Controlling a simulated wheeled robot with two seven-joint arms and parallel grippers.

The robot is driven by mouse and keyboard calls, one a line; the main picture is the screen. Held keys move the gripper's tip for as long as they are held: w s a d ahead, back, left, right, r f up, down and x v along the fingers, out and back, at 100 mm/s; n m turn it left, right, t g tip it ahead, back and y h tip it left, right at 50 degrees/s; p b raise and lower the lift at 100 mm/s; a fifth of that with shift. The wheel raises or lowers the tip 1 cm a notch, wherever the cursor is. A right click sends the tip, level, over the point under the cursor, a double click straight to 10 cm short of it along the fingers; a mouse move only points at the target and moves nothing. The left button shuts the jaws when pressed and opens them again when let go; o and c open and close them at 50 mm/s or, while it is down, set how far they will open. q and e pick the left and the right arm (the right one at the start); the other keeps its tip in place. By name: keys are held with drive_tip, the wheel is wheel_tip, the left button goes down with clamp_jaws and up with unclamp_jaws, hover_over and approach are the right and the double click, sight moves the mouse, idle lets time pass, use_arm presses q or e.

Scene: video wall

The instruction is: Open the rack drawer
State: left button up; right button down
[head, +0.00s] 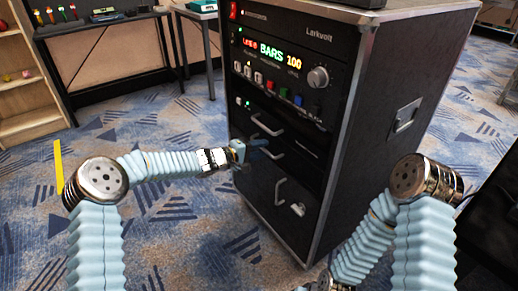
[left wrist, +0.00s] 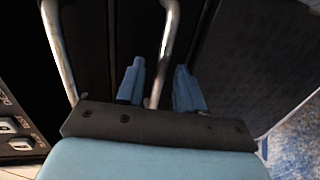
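A tall black rack cabinet (head: 395,75) with metal edges has drawers stacked in its lower front. An upper silver handle (head: 267,128), a middle handle (head: 268,152) and a lower handle (head: 283,194) show on the drawer fronts, which look closed. My left gripper (head: 254,148) is at the middle handle and partly hides it. In the left wrist view its two blue fingers (left wrist: 159,85) are apart, with a silver handle (left wrist: 166,50) between them and gaps on both sides. The upper handle (left wrist: 58,50) is left of them. My right gripper is out of view.
Above the drawers is a control panel (head: 280,65) with a lit display, coloured buttons and a knob. A dark desk (head: 100,20) and a wooden shelf (head: 25,90) stand at the left. Patterned blue carpet is clear left of the cabinet.

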use_arm(q)
clamp_jaws()
drive_tip(key=shift+a+f, duration=0.1)
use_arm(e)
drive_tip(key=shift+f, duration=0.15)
